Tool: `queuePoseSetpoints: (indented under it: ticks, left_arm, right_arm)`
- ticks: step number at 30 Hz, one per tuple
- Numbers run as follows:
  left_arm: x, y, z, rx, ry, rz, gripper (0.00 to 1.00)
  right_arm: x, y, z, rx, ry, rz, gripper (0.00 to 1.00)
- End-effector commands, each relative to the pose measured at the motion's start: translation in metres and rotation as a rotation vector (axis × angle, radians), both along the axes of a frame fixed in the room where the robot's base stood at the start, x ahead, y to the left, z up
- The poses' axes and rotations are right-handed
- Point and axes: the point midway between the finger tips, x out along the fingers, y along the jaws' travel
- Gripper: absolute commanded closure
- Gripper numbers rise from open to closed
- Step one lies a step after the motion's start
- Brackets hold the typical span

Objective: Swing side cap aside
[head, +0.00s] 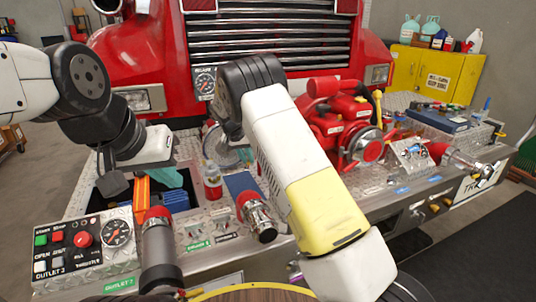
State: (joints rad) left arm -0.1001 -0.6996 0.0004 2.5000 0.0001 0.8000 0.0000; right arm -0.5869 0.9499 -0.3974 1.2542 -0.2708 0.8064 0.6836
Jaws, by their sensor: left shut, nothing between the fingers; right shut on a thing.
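A red and chrome side fitting (257,217) stands out from the bumper front, left of my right forearm. Another red-topped fitting with a grey pipe (160,245) is to its left. At the bumper's right end is a red and chrome fitting (455,159). I cannot tell which of these bears the side cap. My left gripper (113,186) is shut and empty above the open bumper compartment, apart from the fittings. My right arm reaches up across the middle of the view; its gripper is hidden behind it, so its hold does not show.
A control panel (85,247) with buttons and a gauge is at lower left. A red pump (345,120) stands on the bumper's right half, before the red truck (150,55). A red bottle (212,182) stands mid-bumper. A yellow cabinet (436,78) is at the back right.

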Motion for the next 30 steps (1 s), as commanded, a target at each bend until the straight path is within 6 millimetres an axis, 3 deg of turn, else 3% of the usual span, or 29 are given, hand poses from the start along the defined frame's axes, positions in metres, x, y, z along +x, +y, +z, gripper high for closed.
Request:
queuePoseSetpoints:
  ticks: [3, 9, 30]
  left_arm:
    - [0.000, 0.000, 0.000, 0.000, 0.000, 0.000, 1.00]
    - [0.000, 0.000, 0.000, 0.000, -0.001, 0.000, 1.00]
    - [0.000, 0.000, 0.000, 0.000, 0.000, 0.000, 1.00]
  right_arm:
    - [0.005, 0.025, 0.000, -0.001, -0.003, -0.060, 1.00]
    - [0.012, 0.041, 0.000, 0.000, -0.003, -0.171, 1.00]
    - [0.026, 0.063, 0.000, 0.001, 0.000, -0.341, 1.00]
